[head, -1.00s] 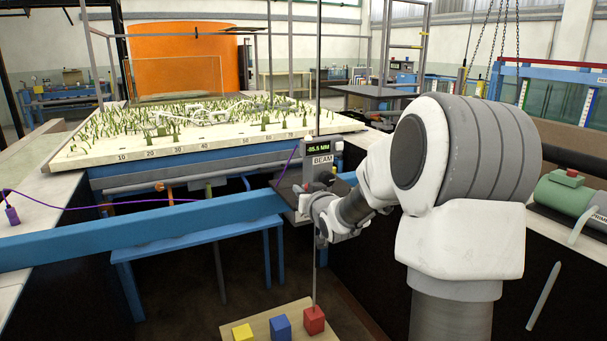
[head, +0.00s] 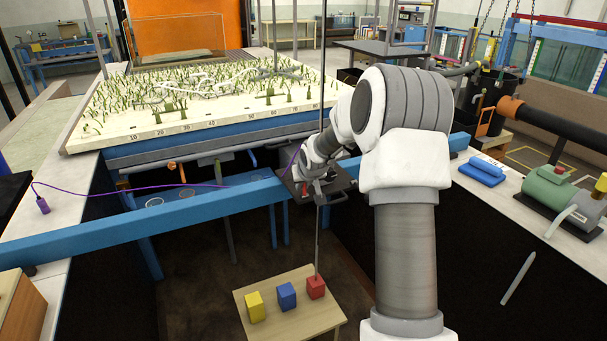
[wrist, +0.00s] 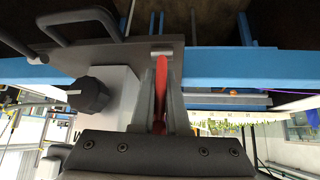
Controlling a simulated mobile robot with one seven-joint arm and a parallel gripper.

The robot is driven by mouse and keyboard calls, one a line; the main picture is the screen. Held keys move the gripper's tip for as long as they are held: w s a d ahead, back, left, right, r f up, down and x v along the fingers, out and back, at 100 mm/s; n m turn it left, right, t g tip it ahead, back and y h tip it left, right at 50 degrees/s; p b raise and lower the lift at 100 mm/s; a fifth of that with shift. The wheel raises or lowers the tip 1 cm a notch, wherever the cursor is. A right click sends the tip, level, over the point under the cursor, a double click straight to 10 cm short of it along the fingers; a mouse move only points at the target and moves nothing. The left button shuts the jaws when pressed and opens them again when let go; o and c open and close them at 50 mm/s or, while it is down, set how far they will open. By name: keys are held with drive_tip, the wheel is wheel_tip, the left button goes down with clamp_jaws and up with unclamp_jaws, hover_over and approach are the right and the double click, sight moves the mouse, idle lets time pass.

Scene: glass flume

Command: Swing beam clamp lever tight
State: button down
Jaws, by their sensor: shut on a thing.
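The red clamp lever (wrist: 161,84) shows in the wrist view, between the two fingers of my gripper (wrist: 163,78), which is shut on it. The lever runs up toward a small pale bracket on the grey clamp plate (wrist: 108,57). In the head view my gripper (head: 307,187) is at the clamp carriage (head: 336,186) on the blue beam (head: 215,203). The beam also crosses the top of the wrist view (wrist: 225,72). My arm covers much of the carriage in the head view, and its display is hidden.
A black knob (wrist: 88,94) and a bent grey handle (wrist: 78,20) are close left of the lever. A thin vertical rod (head: 318,236) passes the carriage. Below, a wooden stand (head: 307,328) holds yellow, blue and red blocks. The planted bed (head: 190,130) lies behind the beam.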

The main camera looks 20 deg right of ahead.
drive_tip(key=shift+w+g+p, duration=0.1)
drive_tip(key=shift+g+p, duration=0.4)
drive_tip(key=c, duration=0.9)
unclamp_jaws()
drive_tip(key=shift+w, duration=0.1)
drive_tip(key=v, duration=1.7)
drive_tip(key=shift+a+r, duration=0.1)
drive_tip(key=shift+r, duration=0.05)
